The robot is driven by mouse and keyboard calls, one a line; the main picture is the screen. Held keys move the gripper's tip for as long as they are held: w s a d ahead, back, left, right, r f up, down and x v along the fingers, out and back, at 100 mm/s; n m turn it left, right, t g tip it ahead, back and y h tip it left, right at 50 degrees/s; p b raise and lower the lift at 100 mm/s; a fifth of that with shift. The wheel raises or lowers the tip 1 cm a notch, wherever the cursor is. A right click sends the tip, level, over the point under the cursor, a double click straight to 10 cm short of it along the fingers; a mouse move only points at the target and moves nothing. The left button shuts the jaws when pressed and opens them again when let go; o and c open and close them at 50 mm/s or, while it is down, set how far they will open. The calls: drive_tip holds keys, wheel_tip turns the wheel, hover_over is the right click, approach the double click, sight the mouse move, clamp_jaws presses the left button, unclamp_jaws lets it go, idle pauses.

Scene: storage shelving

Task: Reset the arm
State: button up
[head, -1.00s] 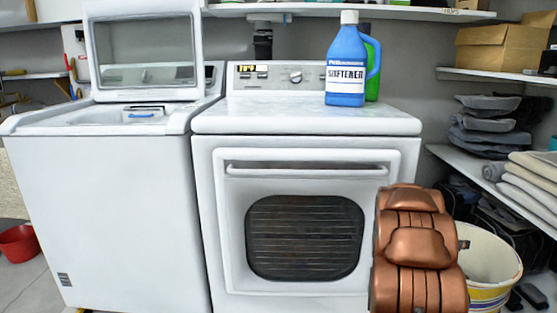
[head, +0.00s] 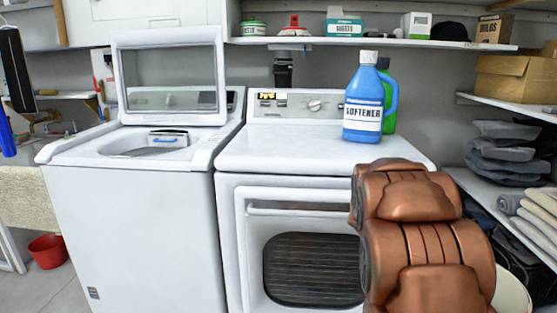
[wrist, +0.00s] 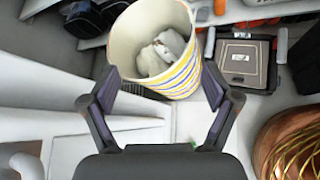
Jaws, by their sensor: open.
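My copper-coloured arm (head: 415,235) stands in front of the right side of the dryer in the head view; its end is not visible there. In the wrist view my gripper (wrist: 163,88) is open, with its two dark fingers spread and nothing between them. Beyond the fingertips is a striped bin (wrist: 182,75) with pale cloth in it; the gripper appears apart from it.
A white washer (head: 135,220) with its lid raised stands left of the white dryer (head: 232,240). A blue softener bottle (head: 364,95) and a green bottle (head: 389,120) stand on the dryer. Shelves (head: 525,112) line the right wall. A red bucket (head: 47,250) sits on the floor.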

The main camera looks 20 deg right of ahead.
drive_tip(key=s+a+r+m+y+p, duration=0.3)
drive_tip(key=s+a+r+p, duration=0.2)
drive_tip(key=a, duration=1)
drive_tip(key=s+a+r+m+y+p, duration=0.4)
drive_tip(key=a+r+p, duration=0.5)
drive_tip(key=a, duration=0.6)
drive_tip(key=s+a+r+m+y+p, duration=0.3)
drive_tip(key=s+a+r+p, duration=0.3)
drive_tip(key=a+p, duration=0.4)
drive_tip(key=a+r+y, duration=0.1)
drive_tip(key=a, duration=0.5)
drive_tip(key=shift+s+r+m+t, duration=0.15)
drive_tip(key=shift+r+m+t, duration=0.2)
drive_tip(key=shift+m+t, duration=0.05)
